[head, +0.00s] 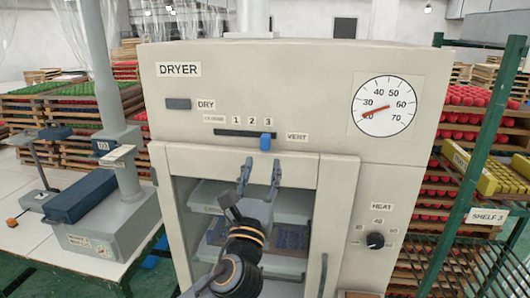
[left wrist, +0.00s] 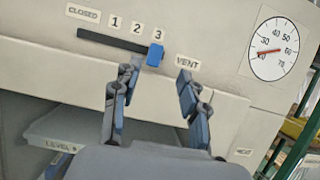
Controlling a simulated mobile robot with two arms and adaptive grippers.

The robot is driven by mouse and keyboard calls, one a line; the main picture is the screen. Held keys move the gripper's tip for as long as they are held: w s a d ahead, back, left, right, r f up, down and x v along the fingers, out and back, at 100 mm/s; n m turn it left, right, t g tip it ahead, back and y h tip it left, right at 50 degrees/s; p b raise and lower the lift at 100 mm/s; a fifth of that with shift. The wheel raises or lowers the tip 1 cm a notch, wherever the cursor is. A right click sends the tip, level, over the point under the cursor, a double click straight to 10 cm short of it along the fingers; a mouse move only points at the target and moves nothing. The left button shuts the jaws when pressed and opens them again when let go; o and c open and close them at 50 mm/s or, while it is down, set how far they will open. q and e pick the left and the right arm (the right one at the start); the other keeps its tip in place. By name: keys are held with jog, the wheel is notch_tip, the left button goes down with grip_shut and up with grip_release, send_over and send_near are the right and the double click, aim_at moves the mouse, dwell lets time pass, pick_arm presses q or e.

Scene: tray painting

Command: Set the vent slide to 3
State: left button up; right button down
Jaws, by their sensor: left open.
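The dryer (head: 300,80) is a cream cabinet that fills the middle of the head view. Its vent slide is a blue knob (head: 265,142) on a dark horizontal slot, at the right end below the number 3. In the left wrist view the blue knob (left wrist: 155,55) also sits at the slot's right end, beneath the 3 and left of the VENT label. My left gripper (head: 261,168) is open and empty, its fingers just below the knob and apart from it. It also shows in the left wrist view (left wrist: 158,80). My right gripper is not in view.
A round dial gauge (head: 384,106) and a dark HEAT knob (head: 375,240) are on the dryer's right side. A glass door with a vertical handle (head: 322,275) is below the slide. A green shelf frame (head: 480,165) stands at right, a table with a grey press (head: 110,210) at left.

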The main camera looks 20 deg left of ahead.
pick_arm(q)
jog(key=v, duration=0.2)
jog(key=shift+s+d+f, duration=0.1)
jog(key=shift+s+f, duration=0.1)
jog(key=shift+s, duration=0.1)
